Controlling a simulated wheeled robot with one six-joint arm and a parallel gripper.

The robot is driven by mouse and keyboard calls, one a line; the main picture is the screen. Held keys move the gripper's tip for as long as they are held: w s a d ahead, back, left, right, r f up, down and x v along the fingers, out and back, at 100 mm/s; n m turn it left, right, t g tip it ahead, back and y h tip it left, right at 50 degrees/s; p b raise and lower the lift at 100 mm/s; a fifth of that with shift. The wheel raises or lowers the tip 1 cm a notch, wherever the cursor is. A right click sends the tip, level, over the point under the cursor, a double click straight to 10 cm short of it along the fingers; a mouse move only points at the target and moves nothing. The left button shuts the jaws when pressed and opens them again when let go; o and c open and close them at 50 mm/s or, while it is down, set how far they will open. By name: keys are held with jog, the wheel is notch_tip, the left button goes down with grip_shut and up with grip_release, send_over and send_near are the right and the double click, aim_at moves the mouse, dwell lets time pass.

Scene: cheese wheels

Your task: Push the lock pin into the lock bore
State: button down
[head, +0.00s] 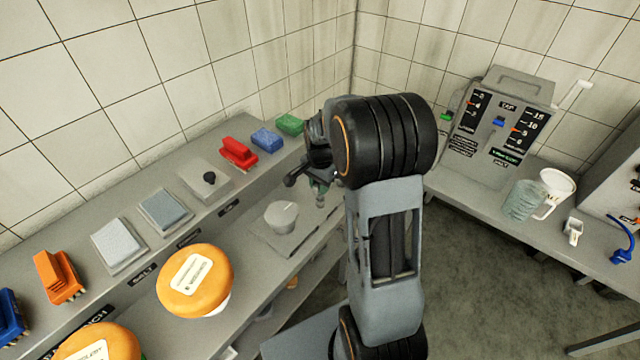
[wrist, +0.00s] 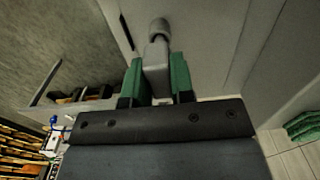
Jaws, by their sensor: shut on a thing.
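My gripper (wrist: 157,72) has green finger pads shut on a grey piece with a rounded end, which looks like the lock pin (wrist: 158,52). In the head view my gripper (head: 319,188) hangs beside my dark wrist, over the right part of the lower shelf. A grey round block with a light top (head: 282,216) stands on a flat grey plate to the left of and below the gripper. I cannot make out the lock bore in either view.
Orange cheese wheels (head: 196,279) with white labels sit at the left. Brushes, such as a red one (head: 238,152), and grey pads line the back ledge. A grey plate with a black knob (head: 209,178) lies among them. A control box (head: 492,125) and jugs stand at right.

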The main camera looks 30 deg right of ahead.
jog(key=shift+f+b, duration=0.95)
jog(key=shift+f, duration=0.4)
jog(key=c, duration=0.9)
grip_release()
jog(key=shift+r, duration=0.1)
notch_tip(320, 180, up, 14)
jog(key=shift+b, duration=0.3)
jog(key=s+a+n+t, duration=0.2)
jog(key=s+a+n, duration=0.2)
jog(key=s+n, duration=0.2)
jog(key=s+a+f+n+t, duration=0.1)
jog(key=s+a+n, duration=0.4)
jog(key=s, duration=0.5)
jog(key=shift+a+f+n+t, duration=0.25)
jog(key=shift+n+t, duration=0.35)
jog(key=shift+n, duration=0.4)
